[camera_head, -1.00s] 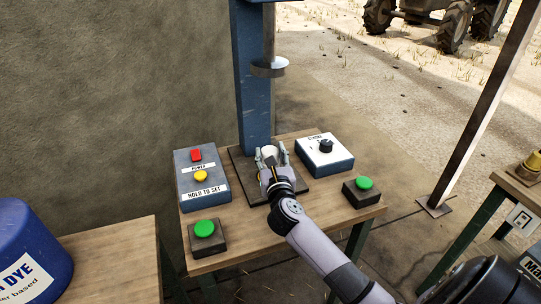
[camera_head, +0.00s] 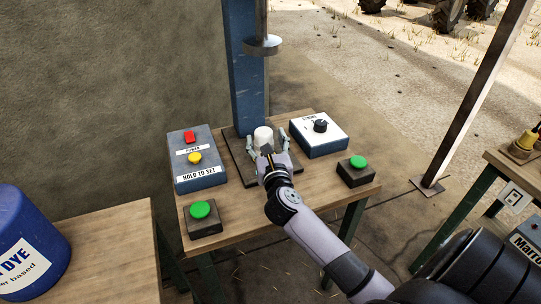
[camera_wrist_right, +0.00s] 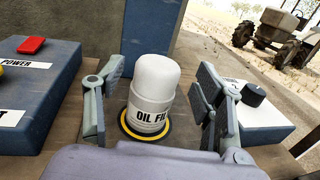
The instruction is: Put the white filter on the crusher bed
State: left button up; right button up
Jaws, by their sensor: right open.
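The white filter (camera_head: 263,137) stands upright on the dark crusher bed (camera_head: 238,158), below the round press plate (camera_head: 262,45). In the right wrist view the filter (camera_wrist_right: 154,88) shows its "OIL FIL" label and a black and yellow ring at its base. My right gripper (camera_head: 271,146) is just in front of the filter. In the right wrist view its fingers (camera_wrist_right: 152,108) are spread wide on both sides of the filter, with a gap on each side. My left gripper is not in view.
A power box (camera_head: 199,172) with red and yellow buttons stands left of the bed, a dial box (camera_head: 318,140) to the right. Green buttons sit at front left (camera_head: 201,210) and right (camera_head: 358,162). A blue dye drum (camera_head: 28,240) is at far left.

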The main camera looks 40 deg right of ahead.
jog(key=v, duration=0.9)
jog(key=shift+s+b, duration=0.2)
jog(key=shift+b, duration=0.1)
jog(key=shift+r, duration=0.1)
